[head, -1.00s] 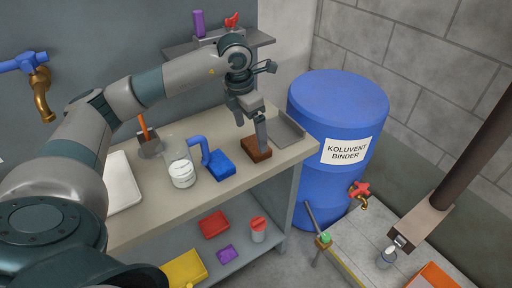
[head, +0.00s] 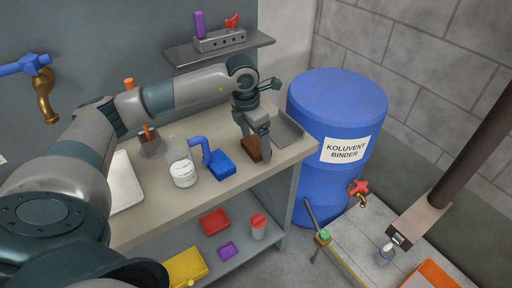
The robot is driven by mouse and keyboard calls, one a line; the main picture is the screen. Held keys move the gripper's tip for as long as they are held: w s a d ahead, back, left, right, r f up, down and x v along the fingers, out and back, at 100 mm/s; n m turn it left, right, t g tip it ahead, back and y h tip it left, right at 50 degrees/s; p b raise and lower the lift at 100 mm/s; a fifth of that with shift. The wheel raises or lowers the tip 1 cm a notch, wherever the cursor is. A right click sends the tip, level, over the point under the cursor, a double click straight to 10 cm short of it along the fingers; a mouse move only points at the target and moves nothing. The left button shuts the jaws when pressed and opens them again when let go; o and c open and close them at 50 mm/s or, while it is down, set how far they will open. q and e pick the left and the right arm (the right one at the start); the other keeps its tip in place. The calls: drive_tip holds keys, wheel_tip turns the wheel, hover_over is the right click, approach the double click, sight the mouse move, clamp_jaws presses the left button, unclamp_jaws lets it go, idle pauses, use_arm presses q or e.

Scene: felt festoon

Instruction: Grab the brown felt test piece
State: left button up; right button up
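The brown felt test piece (head: 251,149) is a small brown block on the right part of the beige workbench top (head: 215,187). My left gripper (head: 254,148) points down over it from above. Its fingers are apart, one on the far left side of the piece and one in front of its right side. The near finger hides the piece's right part. I cannot tell whether the fingers touch it. The piece appears to rest on the bench. My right gripper is not in view.
A blue block with a bent handle (head: 221,165) stands close left of the piece, then a glass beaker (head: 183,174). A grey tray (head: 287,130) lies just right. A wall shelf (head: 208,53) hangs behind, and a blue drum (head: 324,185) stands beyond the bench's right end.

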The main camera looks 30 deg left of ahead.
sight(258, 143)
use_arm(q)
drive_tip(key=c, duration=0.8)
drive_tip(key=shift+r, duration=0.1)
drive_tip(key=shift+r, duration=0.5)
wheel_tip(258, 143, up, 2)
drive_tip(key=shift+w+r+b, duration=0.1)
drive_tip(key=shift+r+b, duration=0.05)
drive_tip(key=shift+b, duration=0.55)
drive_tip(key=w+d+r, duration=0.1)
drive_tip(key=d+r, duration=0.1)
drive_tip(key=d, duration=0.1)
drive_tip(key=w+d+r+b, duration=0.1)
drive_tip(key=d+r, duration=0.2)
drive_tip(key=d, duration=0.1)
drive_tip(key=w+d+r+b, duration=0.1)
drive_tip(key=w+d+r, duration=0.1)
drive_tip(key=d, duration=0.2)
drive_tip(key=shift+r, duration=0.25)
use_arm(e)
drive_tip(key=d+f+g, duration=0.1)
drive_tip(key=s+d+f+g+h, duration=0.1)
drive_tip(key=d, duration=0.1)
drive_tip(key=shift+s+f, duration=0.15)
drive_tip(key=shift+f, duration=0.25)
